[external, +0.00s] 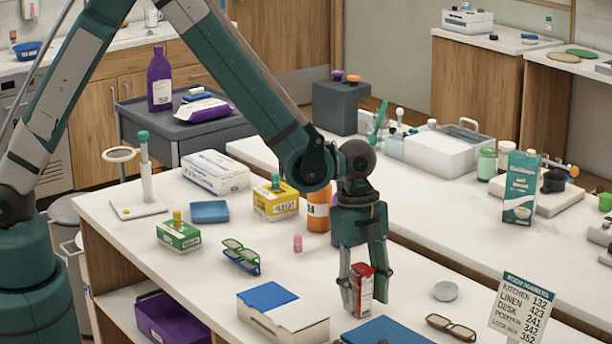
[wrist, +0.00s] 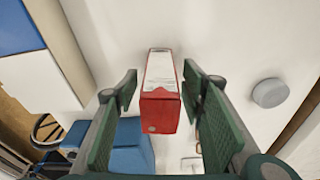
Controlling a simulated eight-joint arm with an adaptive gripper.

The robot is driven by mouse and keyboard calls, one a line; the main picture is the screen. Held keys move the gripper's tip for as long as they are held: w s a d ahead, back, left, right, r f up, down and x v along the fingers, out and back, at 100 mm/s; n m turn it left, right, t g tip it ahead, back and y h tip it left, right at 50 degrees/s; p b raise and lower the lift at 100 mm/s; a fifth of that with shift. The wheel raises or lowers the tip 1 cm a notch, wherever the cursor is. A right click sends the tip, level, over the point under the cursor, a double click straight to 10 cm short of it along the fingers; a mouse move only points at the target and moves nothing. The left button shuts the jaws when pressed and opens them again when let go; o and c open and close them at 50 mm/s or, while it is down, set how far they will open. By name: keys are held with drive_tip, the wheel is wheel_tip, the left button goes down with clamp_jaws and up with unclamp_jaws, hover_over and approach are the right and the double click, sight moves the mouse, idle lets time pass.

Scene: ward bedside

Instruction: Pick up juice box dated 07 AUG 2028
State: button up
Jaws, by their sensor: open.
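A red and white juice box (external: 363,293) stands upright on the white counter. It also shows in the wrist view (wrist: 160,102), where its red end faces the camera. Its date cannot be read in either view. My gripper (external: 364,284) points down over the box, with one finger on each side of it. In the wrist view the jaws (wrist: 160,86) are open, with a gap showing between each finger pad and the box. The box sits between them and is not gripped.
A white box with a blue lid (external: 283,313) stands left of the gripper, and a blue item (external: 388,332) lies close in front. A grey disc (external: 446,291) and brown glasses (external: 451,327) lie to the right. Green (external: 178,236) and yellow (external: 276,202) boxes stand further back.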

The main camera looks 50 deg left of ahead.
sight(366, 270)
drive_tip(key=c, duration=1.1)
drive_tip(key=shift+o, duration=0.2)
drive_tip(key=shift+r, duration=0.1)
drive_tip(key=shift+r+p, duration=0.4)
drive_tip(key=shift+r, duration=4.5)
